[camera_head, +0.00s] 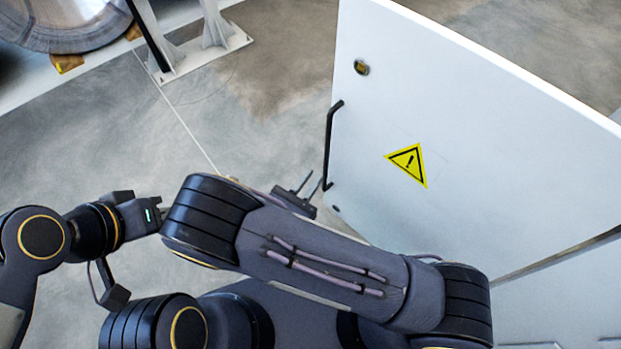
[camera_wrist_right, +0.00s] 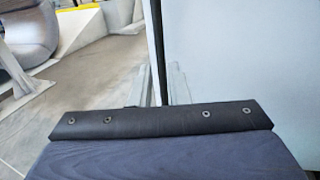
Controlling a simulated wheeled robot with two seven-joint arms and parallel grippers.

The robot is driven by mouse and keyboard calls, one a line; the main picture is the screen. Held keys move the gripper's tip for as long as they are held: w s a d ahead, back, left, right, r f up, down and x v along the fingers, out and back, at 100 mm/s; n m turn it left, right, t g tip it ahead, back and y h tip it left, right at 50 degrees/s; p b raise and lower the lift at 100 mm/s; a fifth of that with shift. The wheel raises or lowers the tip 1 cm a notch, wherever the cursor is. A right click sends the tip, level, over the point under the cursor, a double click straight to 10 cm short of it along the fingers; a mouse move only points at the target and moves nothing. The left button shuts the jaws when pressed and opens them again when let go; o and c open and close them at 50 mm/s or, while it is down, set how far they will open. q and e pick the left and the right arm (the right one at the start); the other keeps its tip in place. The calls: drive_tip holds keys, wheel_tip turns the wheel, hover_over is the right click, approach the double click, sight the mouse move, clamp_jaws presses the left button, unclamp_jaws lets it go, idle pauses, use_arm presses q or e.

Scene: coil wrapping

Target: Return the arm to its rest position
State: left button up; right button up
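My right arm reaches in from the lower right and folds back across the head view. Its gripper (camera_head: 309,183) shows past the arm link, with two thin fingers apart and nothing visible between them. The fingers are just left of the lower end of a black door handle (camera_head: 329,145), seemingly not holding it. In the right wrist view the fingers (camera_wrist_right: 165,84) stand apart in front of the white door's edge. My left arm comes in from the left; its wrist shows, but its fingers are hidden behind my right arm.
A white door panel (camera_head: 480,135) with a yellow warning sign (camera_head: 408,164) stands close by on the right. A large metal coil (camera_head: 65,22) and a white-footed stand (camera_head: 205,48) are at the upper left. Grey floor (camera_head: 110,130) between them is clear.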

idle(0.3)
drive_tip(key=s+d+r+m+g+y, duration=0.1)
drive_tip(key=s+d+r+m+g, duration=0.25)
drive_tip(key=d+m+g, duration=0.3)
drive_tip(key=s+d+r+m+g+y, duration=0.1)
drive_tip(key=s+d+r+m+g, duration=0.1)
drive_tip(key=d+r+m+g, duration=0.35)
drive_tip(key=s+d+r+m+t+y, duration=0.2)
drive_tip(key=s+r+m+y, duration=0.35)
drive_tip(key=m, duration=0.35)
drive_tip(key=s+d+r+m+t+y, duration=0.1)
drive_tip(key=s+d+r+m+y, duration=0.3)
drive_tip(key=m+y, duration=0.4)
wheel_tip(320, 180, up, 34)
drive_tip(key=a+m+p, duration=0.1)
drive_tip(key=p, duration=3.2)
drive_tip(key=shift+h, duration=0.35)
